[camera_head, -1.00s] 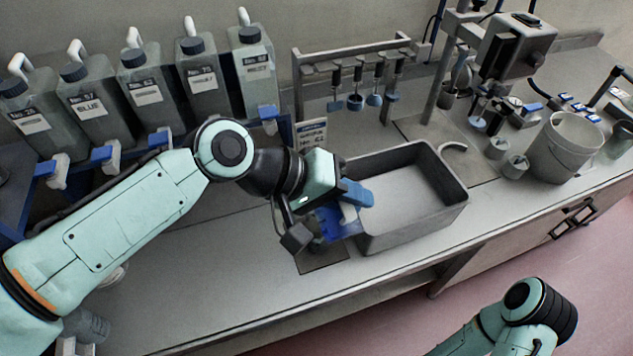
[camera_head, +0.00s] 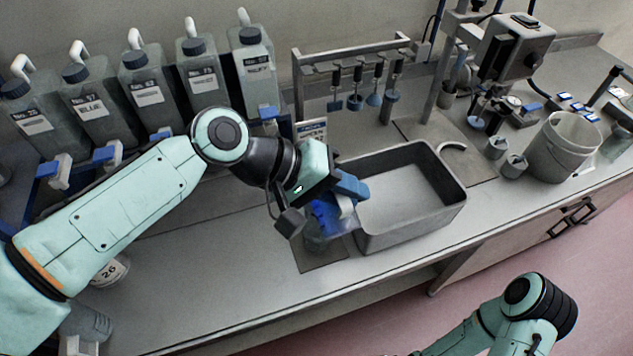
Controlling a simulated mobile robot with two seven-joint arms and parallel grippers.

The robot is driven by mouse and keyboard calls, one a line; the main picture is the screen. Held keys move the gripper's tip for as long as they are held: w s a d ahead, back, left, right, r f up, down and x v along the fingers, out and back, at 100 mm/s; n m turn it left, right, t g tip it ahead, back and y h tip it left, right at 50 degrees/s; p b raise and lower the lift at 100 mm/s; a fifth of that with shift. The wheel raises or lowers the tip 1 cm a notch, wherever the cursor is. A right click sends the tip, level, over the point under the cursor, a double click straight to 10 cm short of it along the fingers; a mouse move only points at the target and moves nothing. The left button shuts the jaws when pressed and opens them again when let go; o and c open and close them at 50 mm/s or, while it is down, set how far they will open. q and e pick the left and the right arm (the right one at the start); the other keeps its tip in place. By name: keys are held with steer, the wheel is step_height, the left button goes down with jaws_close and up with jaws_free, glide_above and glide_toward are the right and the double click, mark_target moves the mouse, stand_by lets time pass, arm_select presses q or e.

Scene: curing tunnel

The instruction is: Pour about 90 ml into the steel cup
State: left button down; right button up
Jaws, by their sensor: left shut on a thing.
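My left gripper (camera_head: 342,208), with blue fingers, is low over the bench at the left side of the grey basin. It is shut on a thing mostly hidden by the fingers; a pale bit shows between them. A greyish, translucent-looking vessel (camera_head: 317,238) shows just below the fingers, over a dark square pad (camera_head: 322,256). I cannot tell whether it is the held thing, or whether it is tilted. I cannot pick out the steel cup for sure; two small grey cups (camera_head: 497,147) (camera_head: 515,167) stand at the right. My right gripper is out of view; only its arm shows.
The open grey basin (camera_head: 457,205) is close to the left gripper's right side. Several labelled jugs (camera_head: 146,92) line the back left. A rack with hanging tools (camera_head: 346,56) stands behind. A white bucket (camera_head: 565,147) is at the right.

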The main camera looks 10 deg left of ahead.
arm_select(q)
steer(key=shift+w+a+r+n+g+h+p, duration=0.45)
steer(key=shift+w+a+r+p, duration=0.2)
steer(key=shift+w, duration=0.2)
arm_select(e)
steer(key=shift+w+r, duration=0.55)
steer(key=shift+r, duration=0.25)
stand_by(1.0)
